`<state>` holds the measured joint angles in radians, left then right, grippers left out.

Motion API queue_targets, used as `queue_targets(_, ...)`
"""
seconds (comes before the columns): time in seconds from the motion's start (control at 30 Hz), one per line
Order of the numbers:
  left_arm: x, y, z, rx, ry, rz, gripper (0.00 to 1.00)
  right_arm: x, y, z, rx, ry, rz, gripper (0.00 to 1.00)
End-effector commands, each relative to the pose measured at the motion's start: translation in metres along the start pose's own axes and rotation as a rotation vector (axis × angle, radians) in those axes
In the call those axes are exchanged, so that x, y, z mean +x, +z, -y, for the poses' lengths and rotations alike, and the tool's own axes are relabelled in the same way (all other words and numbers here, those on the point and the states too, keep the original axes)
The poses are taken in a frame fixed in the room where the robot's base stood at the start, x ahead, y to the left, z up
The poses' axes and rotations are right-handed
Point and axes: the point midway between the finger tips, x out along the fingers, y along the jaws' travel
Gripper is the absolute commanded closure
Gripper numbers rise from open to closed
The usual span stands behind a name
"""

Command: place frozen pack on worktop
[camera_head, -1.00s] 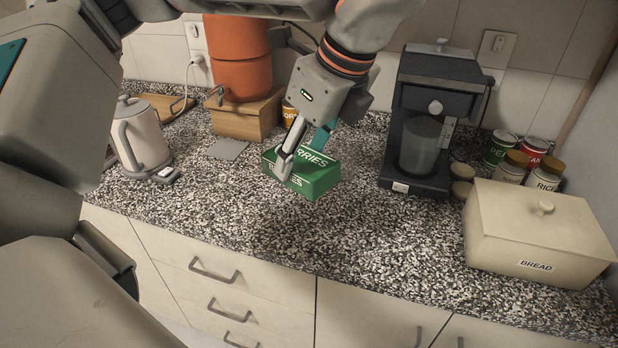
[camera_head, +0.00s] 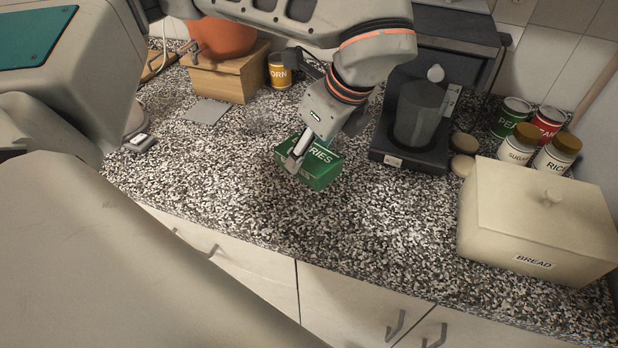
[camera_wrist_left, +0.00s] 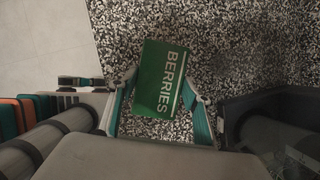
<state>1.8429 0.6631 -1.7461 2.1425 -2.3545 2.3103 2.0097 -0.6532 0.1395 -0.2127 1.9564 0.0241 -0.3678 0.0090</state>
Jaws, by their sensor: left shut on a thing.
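The frozen pack is a green box (camera_head: 318,166) with white lettering, over the speckled worktop (camera_head: 250,215) left of the coffee maker. My left gripper (camera_head: 296,160) is shut on the pack, its fingers pointing down. In the left wrist view the pack (camera_wrist_left: 153,72) reads "BERRIES" and sits between the two fingers (camera_wrist_left: 158,100). I cannot tell whether its underside touches the worktop. My right gripper is not in view.
A dark coffee maker (camera_head: 425,110) stands to the right of the pack. Beyond it are several cans and jars (camera_head: 519,143) and a cream bread box (camera_head: 540,215). A wooden box (camera_head: 228,78) and an orange can (camera_head: 280,71) stand behind. Worktop in front is clear.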

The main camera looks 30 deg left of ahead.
Motion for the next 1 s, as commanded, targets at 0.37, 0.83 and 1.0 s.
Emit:
queue_targets(0.37,0.042,-0.018,0.0,-0.001,0.0,0.0,0.82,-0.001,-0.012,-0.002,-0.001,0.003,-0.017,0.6)
queue_targets(0.83,0.081,-0.034,0.0,0.0,-0.002,0.0,0.82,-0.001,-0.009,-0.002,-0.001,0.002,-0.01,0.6)
queue_targets(1.0,0.081,-0.034,0.0,0.001,0.0,0.0,0.35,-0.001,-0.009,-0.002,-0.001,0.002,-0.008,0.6)
